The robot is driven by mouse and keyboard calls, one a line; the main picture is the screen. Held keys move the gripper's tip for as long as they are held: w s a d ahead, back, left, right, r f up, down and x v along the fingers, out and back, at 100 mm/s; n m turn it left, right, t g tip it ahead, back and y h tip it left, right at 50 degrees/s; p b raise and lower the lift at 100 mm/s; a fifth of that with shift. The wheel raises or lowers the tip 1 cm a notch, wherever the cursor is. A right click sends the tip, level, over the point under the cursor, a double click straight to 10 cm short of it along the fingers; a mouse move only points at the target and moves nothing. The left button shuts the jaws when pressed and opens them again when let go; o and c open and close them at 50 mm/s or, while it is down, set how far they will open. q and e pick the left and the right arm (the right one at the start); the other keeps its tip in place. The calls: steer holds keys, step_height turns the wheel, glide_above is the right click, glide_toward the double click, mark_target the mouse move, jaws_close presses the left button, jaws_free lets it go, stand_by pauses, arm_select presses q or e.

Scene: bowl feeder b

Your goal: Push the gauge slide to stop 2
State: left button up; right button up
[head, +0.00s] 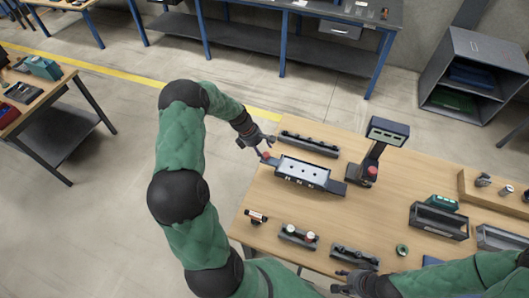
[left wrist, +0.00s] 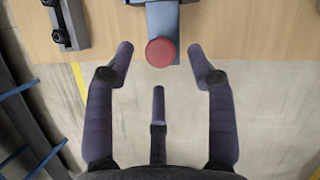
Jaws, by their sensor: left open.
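The gauge (head: 302,171) is a long grey fixture with a pale, holed top plate, lying near the table's far left edge. A red knob (head: 266,155) sits at its left end and also shows in the left wrist view (left wrist: 161,52) on a grey bar. My left gripper (head: 262,146) is open at that end. In the left wrist view its two upper fingers (left wrist: 160,60) stand on either side of the knob, with gaps. Small marks line the gauge's front; which is stop 2 cannot be read. My right gripper (head: 345,283) is low at the front edge, its opening unclear.
A dark rail (head: 309,144) lies behind the gauge. A display stand (head: 387,131) with a red button stands to its right. Smaller fixtures (head: 298,236) and (head: 354,257) lie in front, with a grey bin (head: 438,221) further right. Bare table lies between.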

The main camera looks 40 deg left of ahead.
arm_select(q)
steer(key=shift+x, duration=1.35)
jaws_close()
steer(key=w+d+p, duration=0.2)
steer(key=d, duration=0.5)
steer(key=w+d+p, duration=0.3)
steer(key=d, duration=0.5)
steer(key=w+d+p, duration=0.2)
steer(key=d, duration=0.6)
steer(key=shift+w+r+p, duration=0.1)
steer(key=shift+w+p, duration=0.1)
steer(key=shift+p, duration=0.1)
steer(key=shift+a, duration=0.1)
jaws_free()
